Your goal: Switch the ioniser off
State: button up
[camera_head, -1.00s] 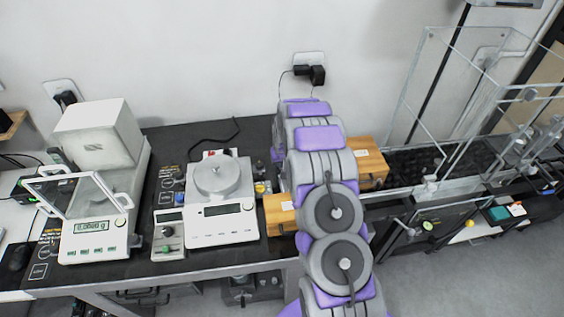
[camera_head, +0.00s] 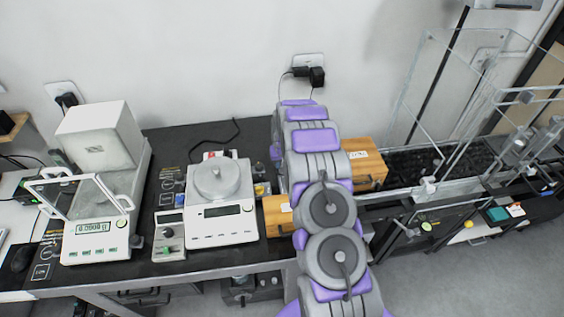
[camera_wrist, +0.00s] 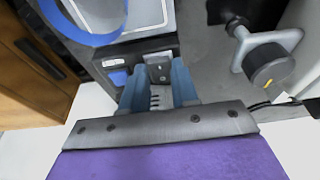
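In the wrist view, a dark box front (camera_wrist: 112,66) carries a blue rocker switch (camera_wrist: 119,78) and a grey metal plate or lever (camera_wrist: 158,70). A blue ring (camera_wrist: 92,36) stands above it, partly cut off by the frame. I cannot tell for certain that this is the ioniser, or which way the switch is set. My gripper (camera_wrist: 157,88) has its two blue fingers apart, with the grey part in line with the gap; contact is unclear. The blue switch lies just left of the left finger. In the head view, my arm hides the gripper and this box.
A knob on a metal arm (camera_wrist: 268,64) is close on the right in the wrist view. A wooden box (camera_head: 366,170) shows beside my arm. A balance (camera_head: 219,200), a control box (camera_head: 169,235) and a shielded balance (camera_head: 97,228) stand on the left. Glass panels (camera_head: 430,100) rise at right.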

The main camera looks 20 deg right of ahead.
jog(key=o, duration=0.4)
jog(key=shift+r, duration=0.1)
jog(key=shift+r, duration=0.15)
jog(key=shift+p+v, duration=1.15)
jog(key=shift+v, duration=7.3)
jog(key=s+a+r+n+g, duration=0.1)
jog(key=s+a+r, duration=0.55)
jog(key=s, duration=0.35)
jog(key=s+a+r+n+g, duration=0.1)
jog(key=s+a+r, duration=0.55)
jog(key=s, duration=0.35)
jog(key=s+a+r+g, duration=0.1)
jog(key=s, duration=0.7)
jog(key=s+a+r, duration=0.1)
jog(key=s+a, duration=0.1)
jog(key=s, duration=0.7)
jog(key=s+a+r+n+g, duration=0.1)
jog(key=s+a, duration=0.1)
jog(key=s, duration=0.7)
jog(key=shift+a+r+g+y+b, duration=0.1)
jog(key=shift+r+g+y+b, duration=0.1)
jog(key=shift+g+y+b, duration=0.15)
